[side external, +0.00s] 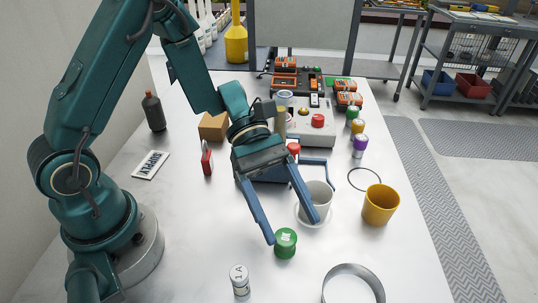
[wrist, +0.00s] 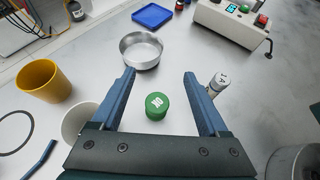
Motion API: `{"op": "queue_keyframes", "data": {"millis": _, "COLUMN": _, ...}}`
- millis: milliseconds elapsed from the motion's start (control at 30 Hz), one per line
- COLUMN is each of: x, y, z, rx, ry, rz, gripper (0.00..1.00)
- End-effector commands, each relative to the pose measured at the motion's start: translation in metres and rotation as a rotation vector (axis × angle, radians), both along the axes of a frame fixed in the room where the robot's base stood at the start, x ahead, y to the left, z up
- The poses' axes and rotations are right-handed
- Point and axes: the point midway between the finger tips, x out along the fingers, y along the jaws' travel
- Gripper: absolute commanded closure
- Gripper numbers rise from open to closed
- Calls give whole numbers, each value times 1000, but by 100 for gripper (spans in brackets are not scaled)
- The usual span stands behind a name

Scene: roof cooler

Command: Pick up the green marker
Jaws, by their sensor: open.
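The green marker (side external: 285,243) looks like a short green cylinder with white lettering on its face, standing on the white table. In the wrist view the green marker (wrist: 156,105) lies between my two fingers, with bare table on both sides of it. My gripper (side external: 293,231) is open and empty, its blue fingers pointing down toward the table. In the side view one fingertip is just left of the marker and the other is up and to the right. In the wrist view my gripper (wrist: 159,73) touches nothing that I can make out.
A white cup (side external: 318,190) on a saucer stands close by the right finger, with a yellow cup (side external: 380,205) beyond it. A small white labelled cylinder (side external: 240,281) stands left of the marker. A round metal dish (wrist: 141,57) stands nearby.

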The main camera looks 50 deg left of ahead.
Motion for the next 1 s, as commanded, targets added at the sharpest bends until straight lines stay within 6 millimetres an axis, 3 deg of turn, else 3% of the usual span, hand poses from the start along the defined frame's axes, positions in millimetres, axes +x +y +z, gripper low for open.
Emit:
{"op": "queue_keyframes", "data": {"millis": 100, "x": -1, "y": 0, "z": -14, "rx": 0, "ry": 5, "rz": -1, "gripper": 23}}
{"op": "queue_keyframes", "data": {"millis": 367, "x": -1, "y": 0, "z": -30, "rx": 0, "ry": 1, "rz": -2, "gripper": 23}}
{"op": "queue_keyframes", "data": {"millis": 600, "x": -2, "y": -3, "z": -59, "rx": 0, "ry": 4, "rz": -5, "gripper": 23}}
{"op": "queue_keyframes", "data": {"millis": 800, "x": -6, "y": -23, "z": -68, "rx": 1, "ry": -1, "rz": -6, "gripper": 23}}
{"op": "queue_keyframes", "data": {"millis": 1000, "x": -6, "y": -26, "z": -70, "rx": 3, "ry": -3, "rz": -2, "gripper": 23}}
